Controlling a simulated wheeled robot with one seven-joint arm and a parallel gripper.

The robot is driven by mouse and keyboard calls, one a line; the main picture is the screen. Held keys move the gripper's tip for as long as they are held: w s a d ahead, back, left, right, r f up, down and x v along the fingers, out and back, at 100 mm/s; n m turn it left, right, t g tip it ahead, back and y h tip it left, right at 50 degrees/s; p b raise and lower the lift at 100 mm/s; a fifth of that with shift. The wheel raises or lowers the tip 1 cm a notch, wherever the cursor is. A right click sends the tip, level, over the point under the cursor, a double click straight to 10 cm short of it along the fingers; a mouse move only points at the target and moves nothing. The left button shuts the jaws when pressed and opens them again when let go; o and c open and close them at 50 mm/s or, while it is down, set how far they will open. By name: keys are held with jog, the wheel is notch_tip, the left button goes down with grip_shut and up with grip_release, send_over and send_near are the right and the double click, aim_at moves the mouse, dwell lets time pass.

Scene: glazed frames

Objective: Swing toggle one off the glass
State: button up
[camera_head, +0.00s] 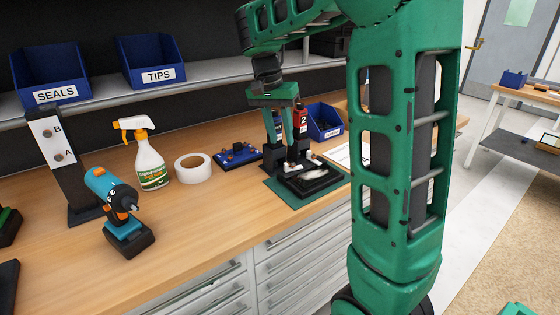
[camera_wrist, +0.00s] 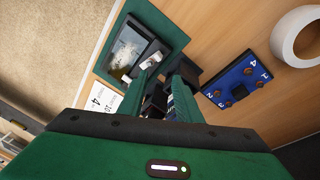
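A dark frame (camera_head: 318,187) with a pane lies on a green mat (camera_head: 285,196) at the right part of the bench. The frame also shows in the wrist view (camera_wrist: 118,72), with a greyish, reflecting glass pane (camera_wrist: 128,47). Pale toggle-like pieces (camera_wrist: 151,62) sit at the frame's near side; I cannot read which is toggle one. My gripper (camera_head: 286,160) points down over the mat's back left part, close to the frame. In the wrist view its two fingers (camera_wrist: 168,76) stand apart with a gap between them. The fingers hide part of the frame's near side.
A blue numbered board (camera_head: 238,155), white tape roll (camera_head: 193,168), spray bottle (camera_head: 148,155) and drill (camera_head: 118,210) stand left of the mat. A blue bin (camera_head: 325,122) and a paper sheet (camera_wrist: 104,101) are close by. The bench front is clear.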

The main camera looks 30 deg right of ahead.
aim_at(294, 166)
jog(key=a+r+m+h, duration=0.2)
jog(key=a+m, duration=0.2)
jog(key=m, duration=0.5)
jog(key=shift+g, duration=0.3)
jog(key=x, duration=1)
jog(key=shift+s+f, duration=0.25)
jog(key=shift+s, duration=0.1)
